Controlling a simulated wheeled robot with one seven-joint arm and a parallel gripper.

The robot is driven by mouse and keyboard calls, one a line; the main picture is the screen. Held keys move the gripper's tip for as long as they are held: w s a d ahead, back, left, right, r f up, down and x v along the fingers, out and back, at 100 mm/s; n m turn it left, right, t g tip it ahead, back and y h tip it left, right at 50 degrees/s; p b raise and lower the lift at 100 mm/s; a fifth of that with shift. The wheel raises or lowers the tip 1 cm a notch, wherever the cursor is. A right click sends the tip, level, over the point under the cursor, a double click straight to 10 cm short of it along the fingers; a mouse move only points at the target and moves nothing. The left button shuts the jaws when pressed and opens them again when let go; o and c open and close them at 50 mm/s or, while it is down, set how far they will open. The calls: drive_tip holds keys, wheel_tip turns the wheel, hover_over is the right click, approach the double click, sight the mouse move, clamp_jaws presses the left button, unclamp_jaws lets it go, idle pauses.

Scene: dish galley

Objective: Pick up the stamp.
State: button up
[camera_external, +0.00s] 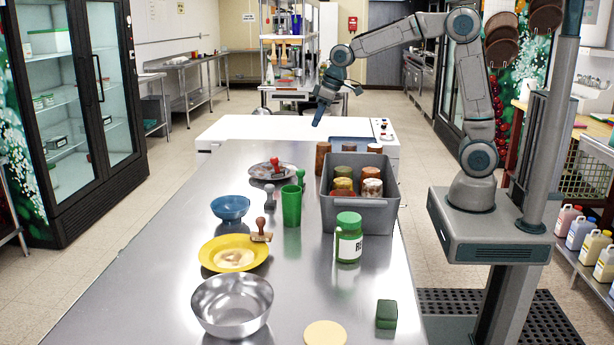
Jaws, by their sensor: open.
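Several stamp-like things stand on the metal table. One with a brown knob handle and wooden block (261,231) is at the right rim of the yellow plate (211,262); I cannot tell whether it rests on the rim. A grey stamp (269,199) stands behind it, left of the green cup (291,206). A green stamp (301,178) is partly hidden behind the cup. A red one (275,163) is at the grey plate (257,172). My gripper (318,121) is open and empty, raised beyond them near the table's far end, pointing down.
A grey bin (357,215) holding several jars stands at right, with a green-lidded jar (348,243) before it. A blue bowl (230,207), metal bowl (232,306), green block (386,314) and pale disc (325,334) are also on the table. The front centre is mostly clear.

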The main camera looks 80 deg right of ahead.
drive_tip(key=b, duration=0.2)
approach(276, 165)
drive_tip(key=v, duration=0.3)
drive_tip(key=shift+m, duration=0.4)
drive_tip(key=x, duration=0.3)
drive_tip(key=p+x, duration=0.1)
drive_tip(key=x, duration=0.1)
drive_tip(key=d+p+x, duration=0.1)
drive_tip(key=x, duration=0.2)
drive_tip(key=shift+f, duration=0.35)
drive_tip(key=shift+p+x, duration=0.95)
drive_tip(key=shift+x, duration=1.7)
drive_tip(key=shift+w, duration=0.1)
drive_tip(key=c, duration=0.8)
drive_tip(key=shift+r, duration=0.1)
drive_tip(key=shift+c, duration=0.2)
